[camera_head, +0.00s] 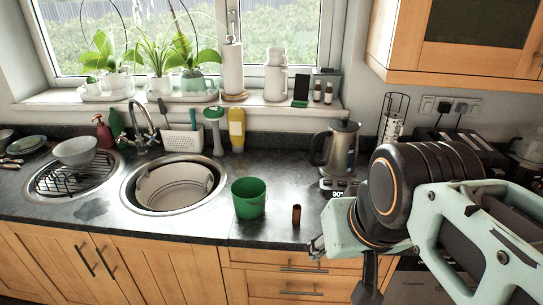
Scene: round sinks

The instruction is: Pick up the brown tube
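A small brown tube (296,215) stands upright on the dark countertop, to the right of the green cup and close to the front edge. My gripper (318,246) is low in the picture, to the right of the tube and nearer the camera, apart from it in the picture. My own arm links cover much of the gripper, and its fingers are too small and hidden to tell whether they are open or shut.
A green cup (249,197) stands left of the tube, beside the round sink (128,197) with a plate in it. A kettle (342,150) stands behind, to the right. The countertop (285,185) around the tube is clear. A wooden cabinet (470,62) hangs upper right.

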